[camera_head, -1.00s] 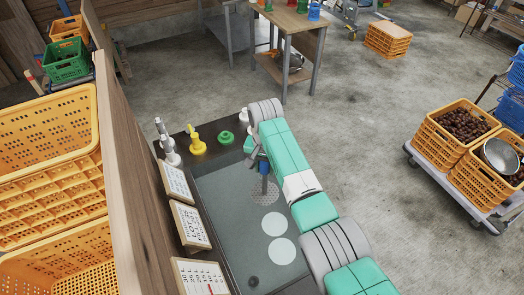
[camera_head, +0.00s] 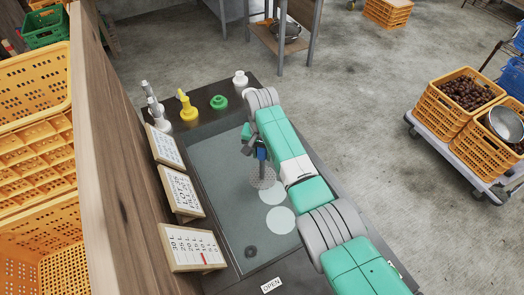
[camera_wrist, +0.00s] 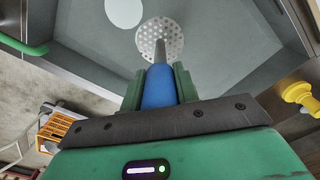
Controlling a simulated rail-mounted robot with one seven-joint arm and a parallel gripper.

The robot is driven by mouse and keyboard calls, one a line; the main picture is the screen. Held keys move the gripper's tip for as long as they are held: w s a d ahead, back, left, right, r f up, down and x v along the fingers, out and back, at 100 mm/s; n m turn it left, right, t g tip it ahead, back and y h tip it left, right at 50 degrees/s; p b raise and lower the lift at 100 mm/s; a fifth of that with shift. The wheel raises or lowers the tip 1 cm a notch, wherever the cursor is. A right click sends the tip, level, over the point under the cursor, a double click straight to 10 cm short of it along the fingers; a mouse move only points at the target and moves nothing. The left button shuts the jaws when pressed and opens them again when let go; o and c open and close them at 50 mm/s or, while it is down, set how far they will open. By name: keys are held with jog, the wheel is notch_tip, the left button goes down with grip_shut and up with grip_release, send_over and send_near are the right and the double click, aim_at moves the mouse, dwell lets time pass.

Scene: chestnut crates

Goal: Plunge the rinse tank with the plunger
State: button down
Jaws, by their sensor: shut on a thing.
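The rinse tank (camera_head: 222,222) is a dark rectangular basin with a grey-green interior, in the middle of the head view. My gripper (camera_head: 255,150) is above it, shut on the blue handle of the plunger (camera_head: 262,178). In the wrist view the blue handle (camera_wrist: 160,88) sits between the green fingers of my gripper (camera_wrist: 160,80). A grey rod runs from it to a round perforated plate (camera_wrist: 160,40). The plunger points down over the tank's interior. I cannot tell whether the plate touches water or the bottom.
Two white discs (camera_head: 280,219) and a dark round drain (camera_head: 251,252) show inside the tank. A yellow bottle (camera_head: 188,108), a green fitting (camera_head: 219,102) and a white fitting (camera_head: 240,78) line its far ledge. Framed cards (camera_head: 180,191) and a wooden panel (camera_head: 115,160) border the left.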

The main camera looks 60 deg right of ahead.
aim_at(262, 167)
notch_tip(262, 167, down, 8)
jog(key=b, duration=0.5)
jog(key=shift+w, duration=0.1)
jog(key=shift+f, duration=0.15)
notch_tip(262, 167, down, 6)
jog(key=b, duration=0.5)
jog(key=shift+r, duration=0.2)
jog(key=shift+r+p, duration=3.05)
jog(key=shift+p, duration=0.05)
notch_tip(262, 167, down, 6)
jog(key=b, duration=0.5)
jog(key=shift+b, duration=0.3)
jog(key=shift+r, duration=0.1)
notch_tip(262, 167, up, 6)
jog(key=p, duration=0.5)
jog(key=shift+f, duration=0.25)
